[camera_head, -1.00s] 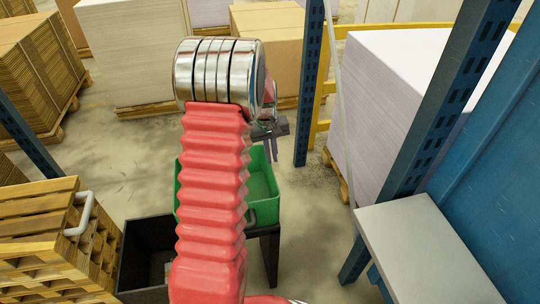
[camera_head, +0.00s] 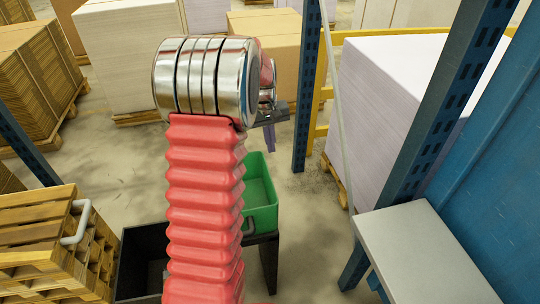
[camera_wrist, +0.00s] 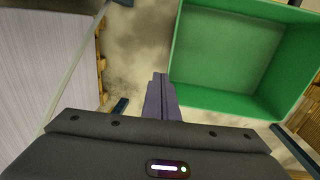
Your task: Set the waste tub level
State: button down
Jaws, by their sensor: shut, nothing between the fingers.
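The green tub (camera_head: 264,219) stands on a dark stand (camera_head: 268,262) in the middle of the head view, its left part hidden behind my red arm. It is open at the top and looks empty where I see inside. I cannot tell clearly whether it sits level. A grey handle (camera_head: 248,226) shows at its near side. In the wrist view the tub (camera_wrist: 205,92) fills the upper right. My gripper (camera_head: 271,139) points down above and beyond the tub.
A black bin (camera_head: 130,262) is left of the stand, beside wooden pallets (camera_head: 45,240). Blue rack posts (camera_head: 307,90) and a grey shelf (camera_head: 425,260) stand to the right, before a wrapped paper stack (camera_head: 390,100). Bare floor lies around the stand.

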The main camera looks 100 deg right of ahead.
jog(key=shift+w+r, duration=0.15)
jog(key=shift+r, duration=2.65)
